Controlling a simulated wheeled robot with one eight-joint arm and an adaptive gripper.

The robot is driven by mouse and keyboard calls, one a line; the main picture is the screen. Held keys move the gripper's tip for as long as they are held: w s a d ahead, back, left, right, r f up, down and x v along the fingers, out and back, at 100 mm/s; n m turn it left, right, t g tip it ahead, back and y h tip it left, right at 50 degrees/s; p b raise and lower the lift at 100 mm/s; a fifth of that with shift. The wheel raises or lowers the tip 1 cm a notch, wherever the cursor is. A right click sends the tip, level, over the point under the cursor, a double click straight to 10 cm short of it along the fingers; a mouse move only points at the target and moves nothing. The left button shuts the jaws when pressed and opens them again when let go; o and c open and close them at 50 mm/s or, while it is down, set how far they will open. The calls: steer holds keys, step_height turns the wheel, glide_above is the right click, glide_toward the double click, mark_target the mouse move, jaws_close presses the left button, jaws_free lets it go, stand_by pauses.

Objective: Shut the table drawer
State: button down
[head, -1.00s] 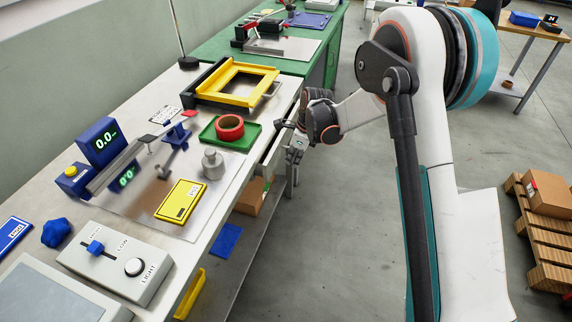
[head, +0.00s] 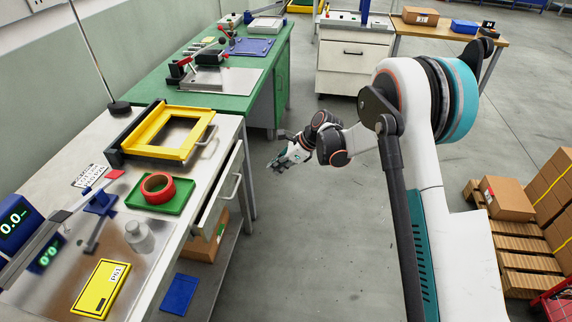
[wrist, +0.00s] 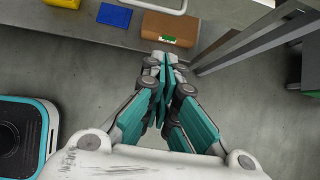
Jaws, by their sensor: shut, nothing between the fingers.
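The table drawer (head: 222,187) is under the right edge of the near worktable (head: 226,128). Its front stands out from the table edge, so it is partly open. Its bar handle (head: 232,188) faces the aisle. In the wrist view a pale handle (wrist: 157,7) shows at the top edge. My gripper (head: 277,164) is shut and empty, over the floor to the right of the drawer, with a clear gap to the handle. In the wrist view its closed teal fingers (wrist: 165,68) point toward the table. The drawer's inside is mostly hidden.
A table leg (head: 248,180) stands beside the drawer. A cardboard box (head: 205,240) and a blue bin (head: 179,293) are on the shelf below. A yellow frame (head: 172,132) and a green tray (head: 161,194) sit on top. The aisle floor is clear.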

steer(key=a+r+b+x, duration=0.1)
steer(key=b+x, duration=0.3)
steer(key=x, duration=0.8)
steer(key=shift+w+a, duration=0.25)
steer(key=shift+a, duration=0.55)
steer(key=a, duration=0.4)
steer(key=shift+w+a+b, duration=0.25)
steer(key=shift+a+b, duration=0.05)
steer(key=shift+b, duration=0.05)
